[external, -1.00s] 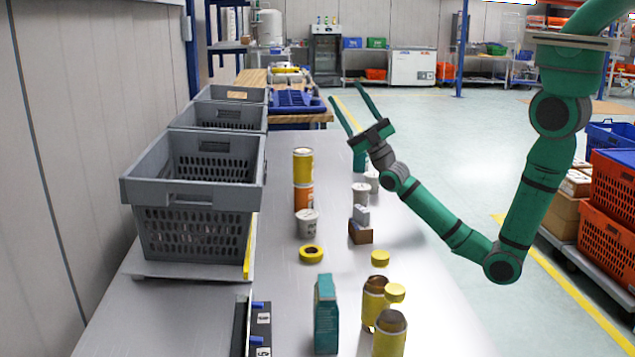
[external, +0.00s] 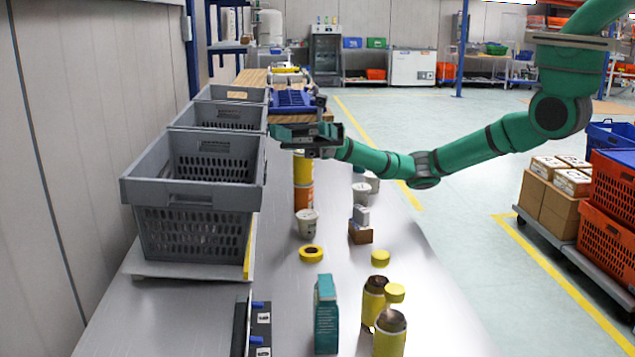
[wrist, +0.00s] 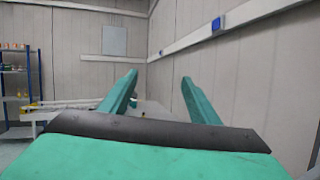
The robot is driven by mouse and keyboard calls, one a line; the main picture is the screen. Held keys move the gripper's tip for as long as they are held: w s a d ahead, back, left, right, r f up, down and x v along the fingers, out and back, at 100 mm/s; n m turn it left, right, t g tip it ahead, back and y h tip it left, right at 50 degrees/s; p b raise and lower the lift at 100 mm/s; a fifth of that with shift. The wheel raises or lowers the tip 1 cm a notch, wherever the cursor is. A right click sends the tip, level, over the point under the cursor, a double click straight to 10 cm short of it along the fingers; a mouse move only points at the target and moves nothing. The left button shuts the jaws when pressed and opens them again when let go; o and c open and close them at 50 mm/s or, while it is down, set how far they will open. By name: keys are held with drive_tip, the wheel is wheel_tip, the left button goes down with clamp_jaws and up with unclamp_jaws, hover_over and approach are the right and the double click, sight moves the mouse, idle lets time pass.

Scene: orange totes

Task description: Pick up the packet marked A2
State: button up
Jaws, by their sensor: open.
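I cannot read an A2 marking on anything in these views. A teal carton (external: 326,315) stands upright at the front of the grey table (external: 200,315). That view faces the wall.
Grey crates (external: 195,196) line the table's left side. A yellow and orange can stack (external: 303,182), a white cup (external: 307,222), a small brown box (external: 360,234) and yellow-lidded jars (external: 390,334) stand on the table. Orange totes (external: 607,205) are on the right.

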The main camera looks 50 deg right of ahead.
drive_tip(key=s+a+f+n+h, duration=0.1)
drive_tip(key=s+a+f+h, duration=0.1)
drive_tip(key=f, duration=0.4)
drive_tip(key=s+a+f+n+h, duration=0.1)
drive_tip(key=s+f+h, duration=0.15)
drive_tip(key=f, duration=0.45)
drive_tip(key=n+t+h, duration=0.1)
drive_tip(key=n+h, duration=0.1)
drive_tip(key=h, duration=0.3)
approach(327, 340)
drive_tip(key=shift+y, duration=0.25)
drive_tip(key=v, duration=0.4)
drive_tip(key=shift+s+d+r, duration=0.1)
drive_tip(key=shift+d+r, duration=0.05)
drive_tip(key=shift+r, duration=0.3)
drive_tip(key=shift+t, duration=0.3)
drive_tip(key=x, duration=0.4)
drive_tip(key=shift+s+f, duration=0.1)
drive_tip(key=shift+f, duration=0.2)
drive_tip(key=shift+x, duration=3.2)
drive_tip(key=c, duration=1.2)
